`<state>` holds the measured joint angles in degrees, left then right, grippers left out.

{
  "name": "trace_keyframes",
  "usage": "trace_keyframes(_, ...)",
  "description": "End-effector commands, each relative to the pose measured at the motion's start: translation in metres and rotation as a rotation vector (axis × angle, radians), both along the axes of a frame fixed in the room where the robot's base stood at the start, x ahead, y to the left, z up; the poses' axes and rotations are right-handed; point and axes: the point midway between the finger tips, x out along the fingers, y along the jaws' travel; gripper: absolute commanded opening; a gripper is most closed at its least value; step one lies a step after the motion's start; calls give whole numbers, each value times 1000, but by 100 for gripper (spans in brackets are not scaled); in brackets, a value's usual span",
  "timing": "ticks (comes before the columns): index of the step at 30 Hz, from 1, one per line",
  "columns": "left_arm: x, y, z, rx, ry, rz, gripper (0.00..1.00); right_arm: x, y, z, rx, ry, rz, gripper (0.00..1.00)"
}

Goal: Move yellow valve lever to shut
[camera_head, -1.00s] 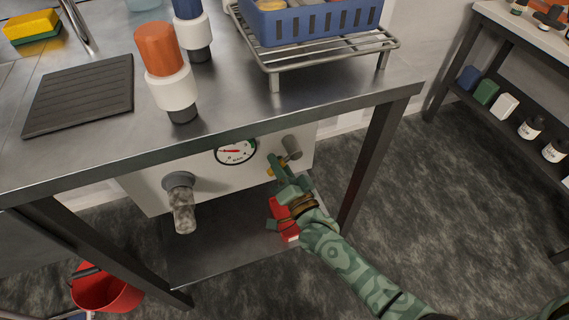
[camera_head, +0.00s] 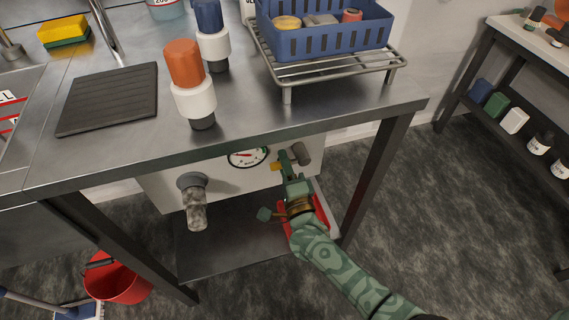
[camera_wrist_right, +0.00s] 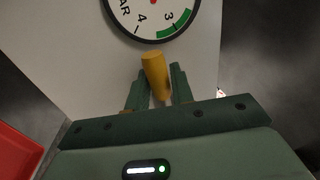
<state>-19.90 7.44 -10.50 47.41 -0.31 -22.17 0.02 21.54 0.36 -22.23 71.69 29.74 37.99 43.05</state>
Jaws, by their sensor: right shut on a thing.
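The yellow valve lever (camera_wrist_right: 155,75) sits between the two green fingers of my right gripper (camera_wrist_right: 158,88) in the right wrist view, just below the pressure gauge (camera_wrist_right: 152,12). In the head view only a small bit of the lever (camera_head: 276,167) shows beside my right gripper (camera_head: 290,163), which is shut on it at the white panel under the bench. A grey pipe stub (camera_head: 303,153) is right beside the gripper. My left gripper is not in view.
A grey elbow pipe (camera_head: 194,203) juts from the panel on the left. A red object (camera_head: 320,215) lies behind my right wrist on the lower shelf (camera_head: 225,250). The bench's front leg (camera_head: 375,170) stands to the right. A red bucket (camera_head: 118,283) is on the floor.

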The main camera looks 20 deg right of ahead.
Motion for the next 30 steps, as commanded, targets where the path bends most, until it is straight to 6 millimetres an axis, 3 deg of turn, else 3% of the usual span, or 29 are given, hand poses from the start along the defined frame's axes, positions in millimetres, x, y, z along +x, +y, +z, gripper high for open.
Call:
trace_keyframes(15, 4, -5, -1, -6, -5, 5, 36, 0, -1, 1, 24, 0, -1, 0)
trace_keyframes(16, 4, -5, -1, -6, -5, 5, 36, 0, -1, 1, 24, 0, -1, 29)
trace_keyframes(18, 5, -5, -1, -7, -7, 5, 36, 0, -1, 1, 22, 0, -2, 43)
trace_keyframes(26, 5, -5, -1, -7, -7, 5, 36, -1, 0, 1, 19, 1, 0, 43)
trace_keyframes(30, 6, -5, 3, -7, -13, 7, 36, -12, 0, 0, 17, 2, 0, 43)
